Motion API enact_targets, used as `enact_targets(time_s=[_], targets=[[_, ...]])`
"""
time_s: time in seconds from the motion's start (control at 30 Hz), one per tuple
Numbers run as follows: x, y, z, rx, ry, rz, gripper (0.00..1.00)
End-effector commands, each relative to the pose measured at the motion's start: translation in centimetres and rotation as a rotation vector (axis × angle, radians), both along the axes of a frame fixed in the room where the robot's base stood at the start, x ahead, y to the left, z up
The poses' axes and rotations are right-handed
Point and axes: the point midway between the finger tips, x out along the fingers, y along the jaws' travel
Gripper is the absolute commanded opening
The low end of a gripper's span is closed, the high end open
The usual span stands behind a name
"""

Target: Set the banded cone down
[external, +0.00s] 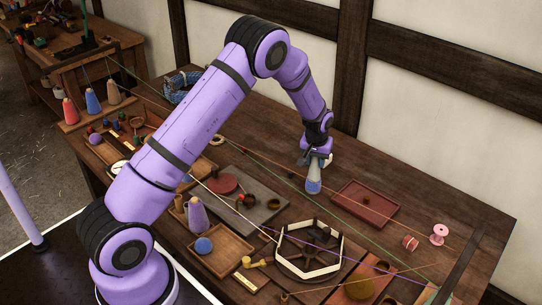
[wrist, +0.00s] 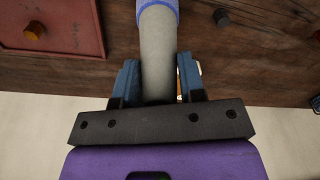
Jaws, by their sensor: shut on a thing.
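My gripper (external: 315,159) is shut on a cone (external: 314,179), which hangs upright below it over the table. In the external view the cone looks grey above and blue towards its lower end. In the wrist view my gripper (wrist: 160,80) has its two blue-grey fingers on either side of the grey cone (wrist: 158,48), with a blue band at the top of the frame. I cannot tell whether the cone's base touches the table. The arm reaches over the table from the lower left.
A red tray (external: 365,204) lies to the right of the cone. A grey slab (external: 240,185) lies to the left. A hexagonal frame (external: 307,251) stands nearer the front. Taut cords cross the table. A pink spool (external: 439,234) stands at the right. Bare wood (external: 255,120) lies behind.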

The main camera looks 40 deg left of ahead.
Motion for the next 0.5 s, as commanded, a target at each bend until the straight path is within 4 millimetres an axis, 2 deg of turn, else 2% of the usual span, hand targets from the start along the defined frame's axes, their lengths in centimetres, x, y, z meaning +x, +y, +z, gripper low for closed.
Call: enact_targets(time_s=[0.13, 0.17, 0.2, 0.27, 0.5], targets=[[-0.02, -0.01, -0.32, 0.000, 0.001, 0.000, 0.03], [-0.01, -0.01, -0.31, 0.000, 0.000, 0.000, 0.41], [-0.01, -0.02, -0.29, 0.000, 0.000, 0.000, 0.51], [-0.02, -0.02, -0.29, 0.000, 0.000, 0.000, 0.62], [-0.02, -0.02, -0.26, 0.000, 0.000, 0.000, 0.62]])
